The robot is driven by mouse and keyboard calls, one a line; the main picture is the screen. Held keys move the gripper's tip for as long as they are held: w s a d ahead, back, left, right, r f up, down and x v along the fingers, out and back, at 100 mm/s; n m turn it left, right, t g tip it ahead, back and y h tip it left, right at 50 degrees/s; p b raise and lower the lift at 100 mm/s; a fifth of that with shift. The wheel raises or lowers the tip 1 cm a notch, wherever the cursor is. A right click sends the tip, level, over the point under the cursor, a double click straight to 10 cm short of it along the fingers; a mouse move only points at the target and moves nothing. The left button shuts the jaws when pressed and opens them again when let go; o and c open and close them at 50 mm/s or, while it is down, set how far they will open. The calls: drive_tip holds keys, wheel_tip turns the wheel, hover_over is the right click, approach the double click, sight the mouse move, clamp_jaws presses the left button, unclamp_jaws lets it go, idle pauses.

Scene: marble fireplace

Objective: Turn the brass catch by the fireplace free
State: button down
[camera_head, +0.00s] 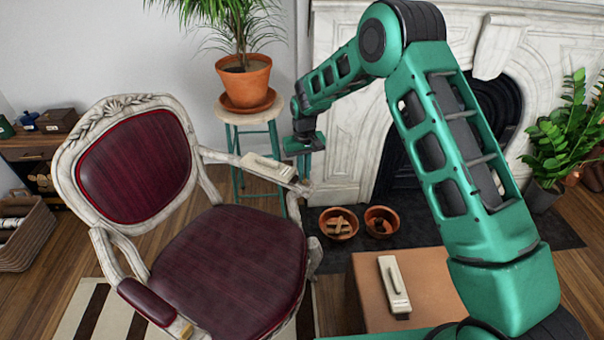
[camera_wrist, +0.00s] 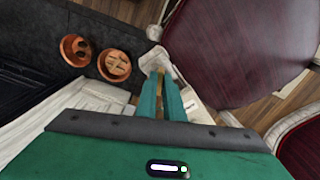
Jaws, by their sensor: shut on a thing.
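My gripper (camera_head: 304,176) points down at the front end of the right armrest of the chair (camera_head: 235,262), in front of the fireplace (camera_head: 345,150). In the wrist view, the two green fingers (camera_wrist: 159,82) are close together, beside the pale armrest end (camera_wrist: 155,58). A narrow brass-coloured strip (camera_wrist: 160,104) shows between them; it appears to be the catch. The fingers are shut on it and hide most of it. Which way the catch is turned cannot be told.
A cream handled plate (camera_head: 267,167) lies on the same armrest; another (camera_head: 394,284) lies on a brown box (camera_head: 428,283). Terracotta bowls (camera_head: 339,223) (camera_head: 381,221) stand on the dark hearth. A potted plant (camera_head: 243,82) stands on a stool (camera_head: 250,115) behind the gripper.

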drive_tip(key=m, duration=0.4)
drive_tip(key=shift+d+m, duration=0.1)
drive_tip(key=shift+m, duration=2.4)
drive_tip(key=c, duration=1.9)
unclamp_jaws()
drive_tip(key=shift+o, duration=0.2)
wheel_tip(320, 180, up, 11)
drive_tip(key=shift+f, duration=0.1)
